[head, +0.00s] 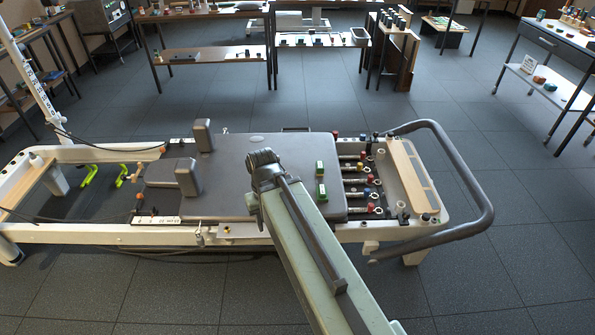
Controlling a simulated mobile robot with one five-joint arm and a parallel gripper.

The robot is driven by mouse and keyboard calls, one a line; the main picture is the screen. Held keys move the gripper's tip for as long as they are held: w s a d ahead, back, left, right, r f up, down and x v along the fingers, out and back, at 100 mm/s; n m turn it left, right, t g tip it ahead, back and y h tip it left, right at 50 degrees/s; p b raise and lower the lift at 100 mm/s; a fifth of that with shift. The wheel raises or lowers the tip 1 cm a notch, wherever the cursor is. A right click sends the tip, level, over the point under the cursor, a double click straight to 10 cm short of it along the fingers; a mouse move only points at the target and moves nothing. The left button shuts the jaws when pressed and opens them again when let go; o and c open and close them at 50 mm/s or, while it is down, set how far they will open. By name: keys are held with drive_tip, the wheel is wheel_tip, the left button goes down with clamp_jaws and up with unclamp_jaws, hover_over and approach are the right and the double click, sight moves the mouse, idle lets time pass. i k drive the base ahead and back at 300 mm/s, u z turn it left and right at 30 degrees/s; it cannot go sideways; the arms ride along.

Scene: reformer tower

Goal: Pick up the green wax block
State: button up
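Two small green blocks rest on the grey padded carriage of the reformer, right of my arm's raised joint. One green block (320,168) stands farther back. The other green block (321,193) is nearer, close beside my arm link. Both have paler marks, and I cannot tell which one is the wax block. My arm rises from the bottom of the picture over the carriage. Its far end shows a dark joint left of the blocks. My gripper fingers do not show; they are hidden or out of the picture.
The grey carriage (270,147) has two upright shoulder pads at left. Springs with coloured ends (357,181) lie to its right, then a wooden board (408,175) and a curved grey bar (470,185). Benches stand behind and at right. Dark tiled floor is open around the reformer.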

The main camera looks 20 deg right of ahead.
sight(320, 165)
drive_tip(key=u, duration=0.2)
drive_tip(key=i, duration=0.8)
drive_tip(key=u, duration=0.65)
drive_tip(key=i, duration=0.5)
drive_tip(key=u, duration=0.1)
